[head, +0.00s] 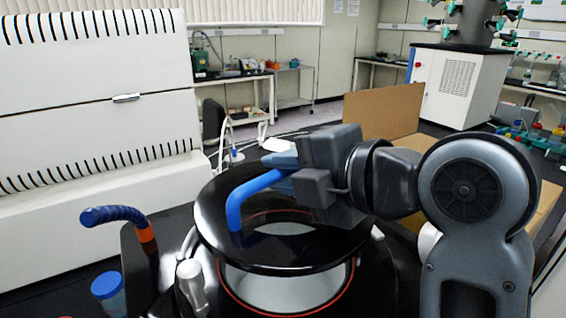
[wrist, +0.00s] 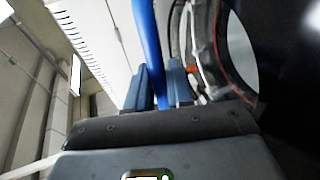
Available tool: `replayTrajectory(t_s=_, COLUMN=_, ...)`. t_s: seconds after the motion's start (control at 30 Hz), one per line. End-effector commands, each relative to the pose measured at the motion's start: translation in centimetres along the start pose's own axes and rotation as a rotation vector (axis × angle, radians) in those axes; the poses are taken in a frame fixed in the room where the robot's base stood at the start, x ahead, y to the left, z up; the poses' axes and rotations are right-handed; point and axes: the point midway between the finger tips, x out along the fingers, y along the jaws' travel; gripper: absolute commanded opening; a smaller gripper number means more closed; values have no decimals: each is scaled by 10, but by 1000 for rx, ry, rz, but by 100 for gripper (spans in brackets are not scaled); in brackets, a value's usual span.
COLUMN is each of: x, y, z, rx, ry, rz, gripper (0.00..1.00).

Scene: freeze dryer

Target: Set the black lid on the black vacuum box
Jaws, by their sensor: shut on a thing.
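The black lid (head: 213,222) is a glossy disc with a bent blue handle (head: 250,192). In the head view, my gripper (head: 284,168) is shut on that handle from the right. In the wrist view, the blue handle (wrist: 147,45) runs between the two blue fingers (wrist: 158,88). The lid is over the opening of the black vacuum box (head: 385,268), shifted toward the back, and looks a little raised. A white interior and red seal ring show below its front edge. The gap between lid and box is hard to judge.
A blue-and-orange hose (head: 115,215) and a blue-capped container (head: 107,290) are at the left. A grey-white valve knob (head: 190,278) stands at the box's front left. A large white slotted unit (head: 95,120) is behind left; a cardboard box (head: 385,112) is behind right.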

Motion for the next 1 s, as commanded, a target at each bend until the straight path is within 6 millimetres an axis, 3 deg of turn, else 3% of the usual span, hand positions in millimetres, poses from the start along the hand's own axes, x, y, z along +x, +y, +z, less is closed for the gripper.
replayTrajectory(t_s=0.7, x=21, y=-60, z=0, rx=0, ry=-2, rz=3, gripper=0)
replayTrajectory(t_s=1.0, x=26, y=-71, z=0, rx=-1, ry=-1, rz=4, gripper=0)
